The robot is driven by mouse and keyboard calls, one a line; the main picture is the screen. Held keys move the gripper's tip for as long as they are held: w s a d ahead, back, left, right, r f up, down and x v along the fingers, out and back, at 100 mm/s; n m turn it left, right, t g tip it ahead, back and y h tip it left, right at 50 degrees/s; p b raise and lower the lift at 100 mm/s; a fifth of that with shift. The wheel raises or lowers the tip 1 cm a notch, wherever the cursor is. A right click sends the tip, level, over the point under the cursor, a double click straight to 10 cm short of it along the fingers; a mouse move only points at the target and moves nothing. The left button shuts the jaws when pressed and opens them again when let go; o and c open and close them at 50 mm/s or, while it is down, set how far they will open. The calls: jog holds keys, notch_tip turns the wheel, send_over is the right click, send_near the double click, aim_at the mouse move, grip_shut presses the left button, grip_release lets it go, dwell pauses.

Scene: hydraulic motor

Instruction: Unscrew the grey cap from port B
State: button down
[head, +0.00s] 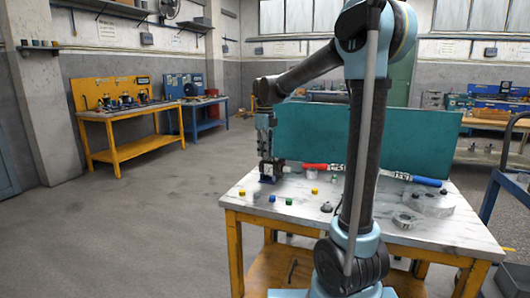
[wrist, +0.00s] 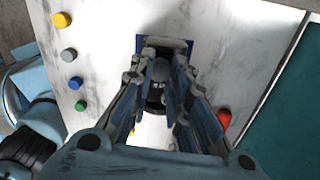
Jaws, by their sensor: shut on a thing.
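The motor (wrist: 180,43) stands on a dark blue base at the left end of the marble-topped table; its base also shows low under my gripper in the head view (head: 267,180). My gripper (head: 266,160) points down over it. In the wrist view my gripper's fingers (wrist: 158,80) stand on both sides of a grey round piece, which looks like the grey cap (wrist: 160,69), and are shut on it. The fingers hide most of the motor. I cannot read any port label or tell whether the cap is still threaded.
Loose yellow (wrist: 61,19), grey (wrist: 68,54), blue (wrist: 75,83) and green (wrist: 81,106) caps lie in a row on the table. A hose with a red end (head: 315,167) and a blue end (head: 428,181) lies at the back before a teal panel (head: 310,130). Metal parts (head: 430,203) sit right.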

jog(key=n, duration=0.5)
jog(key=shift+r, duration=0.1)
jog(key=shift+n, duration=0.3)
jog(key=n, duration=0.4)
jog(key=c, duration=1.7)
grip_release()
